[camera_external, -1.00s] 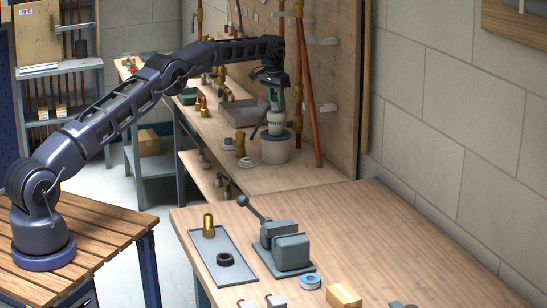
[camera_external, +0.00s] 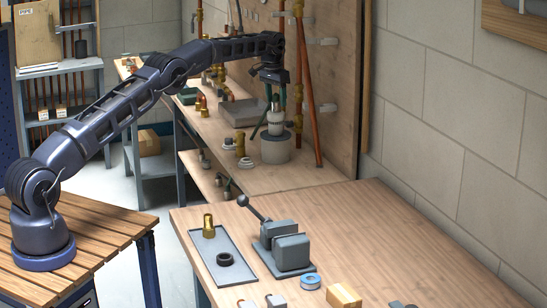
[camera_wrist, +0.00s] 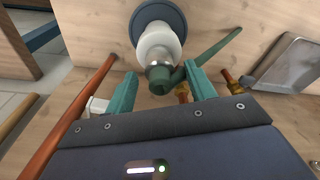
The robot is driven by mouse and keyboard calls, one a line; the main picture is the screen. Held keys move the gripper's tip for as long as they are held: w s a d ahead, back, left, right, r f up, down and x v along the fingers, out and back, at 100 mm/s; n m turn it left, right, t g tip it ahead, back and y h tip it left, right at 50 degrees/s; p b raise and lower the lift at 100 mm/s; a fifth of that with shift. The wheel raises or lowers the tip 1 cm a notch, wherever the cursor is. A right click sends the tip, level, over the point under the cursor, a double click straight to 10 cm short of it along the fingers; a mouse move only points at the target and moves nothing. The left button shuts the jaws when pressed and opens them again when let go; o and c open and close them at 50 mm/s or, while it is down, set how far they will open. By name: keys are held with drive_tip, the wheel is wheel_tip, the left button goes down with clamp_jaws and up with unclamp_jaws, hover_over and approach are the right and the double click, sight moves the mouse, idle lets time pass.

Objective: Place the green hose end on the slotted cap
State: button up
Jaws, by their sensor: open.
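The green hose end (camera_wrist: 162,78) sits at the metal tip of a white stepped fitting (camera_wrist: 158,45), with its green tail (camera_wrist: 218,47) slanting away to the right. In the external view the white fitting (camera_external: 276,122) stands upright on a grey cylinder (camera_external: 275,150), and the green piece (camera_external: 257,131) slants down at its left. I cannot make out a slot on any cap. My gripper (camera_wrist: 160,95) is open, its teal fingers on either side of the hose end with gaps. In the external view my gripper (camera_external: 275,94) is just above the fitting.
A copper pipe (camera_external: 308,120) leans on the board right of the fitting; it also shows at left in the wrist view (camera_wrist: 70,120). Brass fittings (camera_external: 241,146) and a grey tray (camera_external: 241,113) are to the left. The front bench holds a vise (camera_external: 285,245).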

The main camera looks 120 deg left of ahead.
sight(274, 95)
drive_tip(key=r, duration=0.7)
drive_tip(key=d+r, duration=0.1)
drive_tip(key=r, duration=0.2)
drive_tip(key=shift+s+d+r, duration=0.1)
drive_tip(key=shift+s+r, duration=0.15)
drive_tip(key=shift+r, duration=0.05)
